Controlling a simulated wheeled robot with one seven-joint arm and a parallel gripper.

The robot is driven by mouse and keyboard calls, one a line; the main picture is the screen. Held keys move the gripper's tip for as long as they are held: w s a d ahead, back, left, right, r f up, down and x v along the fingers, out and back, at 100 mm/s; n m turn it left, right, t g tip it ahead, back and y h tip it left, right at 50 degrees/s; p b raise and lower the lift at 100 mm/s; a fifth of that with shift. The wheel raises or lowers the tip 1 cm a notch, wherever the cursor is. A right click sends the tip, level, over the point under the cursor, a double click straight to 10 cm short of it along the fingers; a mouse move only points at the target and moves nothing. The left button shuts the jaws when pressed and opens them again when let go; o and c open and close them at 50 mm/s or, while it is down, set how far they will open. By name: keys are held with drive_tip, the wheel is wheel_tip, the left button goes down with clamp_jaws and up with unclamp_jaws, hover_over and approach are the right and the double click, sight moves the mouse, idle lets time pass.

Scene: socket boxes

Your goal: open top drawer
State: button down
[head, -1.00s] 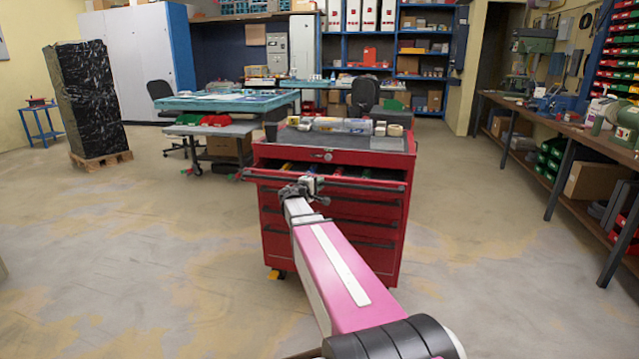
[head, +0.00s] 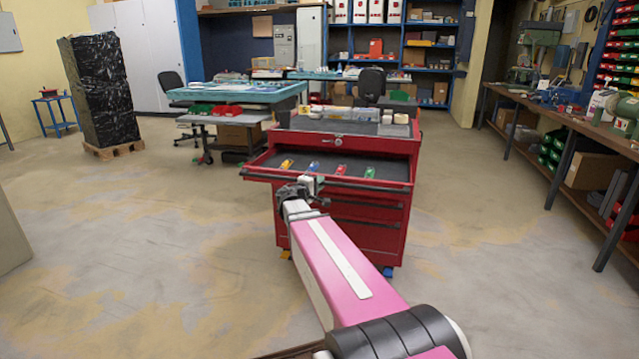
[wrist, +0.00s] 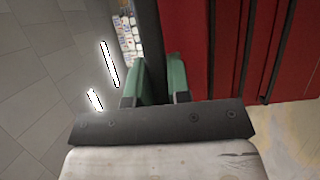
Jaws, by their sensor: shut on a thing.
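The red tool cabinet (head: 372,240) stands in the middle of the head view. Its top drawer (head: 395,186) is pulled well out toward me, showing a dark inside with small yellow, blue, red and green items in a row. My gripper (head: 300,186) is at the left part of the drawer's front edge. In the wrist view, the green fingers of my gripper (wrist: 160,78) are on either side of the dark drawer handle bar (wrist: 151,35), shut on it. The exact contact is partly hidden. The lower drawers are closed.
Small items lie on the cabinet's dark top. A teal table (head: 235,93) with chairs is behind left, a wrapped black stack (head: 100,90) on a pallet far left. A long workbench (head: 560,120) runs along the right. The floor around the cabinet is clear.

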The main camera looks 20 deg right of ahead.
drive_tip(key=c, duration=1.1)
unclamp_jaws()
drive_tip(key=shift+o, duration=0.2)
drive_tip(key=v, duration=1)
drive_tip(key=shift+s+a, duration=0.2)
drive_tip(key=shift+a, duration=0.1)
drive_tip(key=s+a+f+m+g+y, duration=0.1)
drive_tip(key=s+f+m+g+y, duration=0.35)
drive_tip(key=f, duration=0.55)
drive_tip(key=s+f+m+g+y, duration=0.1)
drive_tip(key=s+f+g+y, duration=0.35)
drive_tip(key=s+f, duration=0.45)
drive_tip(key=s+a+f+m+y, duration=0.1)
drive_tip(key=s+a+f+y, duration=0.2)
drive_tip(key=a+f+y, duration=0.2)
drive_tip(key=shift+s+a+g+y, duration=0.4)
drive_tip(key=shift+a+y, duration=0.1)
drive_tip(key=shift+a, duration=0.1)
